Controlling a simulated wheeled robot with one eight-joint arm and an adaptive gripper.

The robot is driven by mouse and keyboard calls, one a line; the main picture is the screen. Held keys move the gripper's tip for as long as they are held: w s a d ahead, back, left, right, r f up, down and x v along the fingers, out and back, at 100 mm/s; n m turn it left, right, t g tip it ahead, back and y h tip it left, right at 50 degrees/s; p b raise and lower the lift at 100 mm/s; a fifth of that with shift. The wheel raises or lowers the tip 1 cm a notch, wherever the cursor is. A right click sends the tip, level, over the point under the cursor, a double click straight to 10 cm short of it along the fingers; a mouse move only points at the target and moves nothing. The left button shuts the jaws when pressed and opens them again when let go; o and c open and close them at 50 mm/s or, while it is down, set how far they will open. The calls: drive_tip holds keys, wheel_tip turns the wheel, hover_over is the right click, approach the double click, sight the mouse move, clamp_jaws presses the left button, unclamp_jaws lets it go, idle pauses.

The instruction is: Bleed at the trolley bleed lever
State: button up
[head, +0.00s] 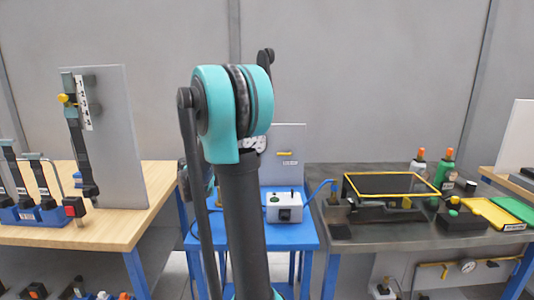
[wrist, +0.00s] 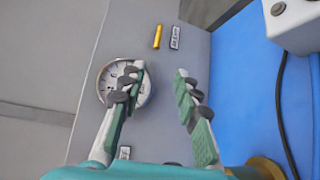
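The bleed lever looks to be the small yellow bar on the trolley's grey upright panel. It shows in the wrist view (wrist: 157,36) near the top, and in the head view (head: 284,153) right of my arm. A small label (wrist: 175,38) is beside it. My gripper (wrist: 160,80) is open, with nothing between its fingers. In the wrist view the lever appears beyond the fingertips, apart from them. The left finger covers part of a round white gauge (wrist: 107,84) on the panel. In the head view my arm hides the gripper.
The blue trolley (head: 303,236) carries a white control box (head: 284,206) with a dark cable. A wooden bench (head: 135,222) with clamps stands left. A grey bench (head: 385,236) with a yellow-edged screen, bottles and trays stands right.

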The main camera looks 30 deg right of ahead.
sight(284, 154)
drive_tip(key=x, duration=1.7)
drive_tip(key=shift+w+d+r, duration=0.2)
drive_tip(key=shift+r, duration=0.05)
drive_tip(key=shift+c, duration=0.5)
clamp_jaws()
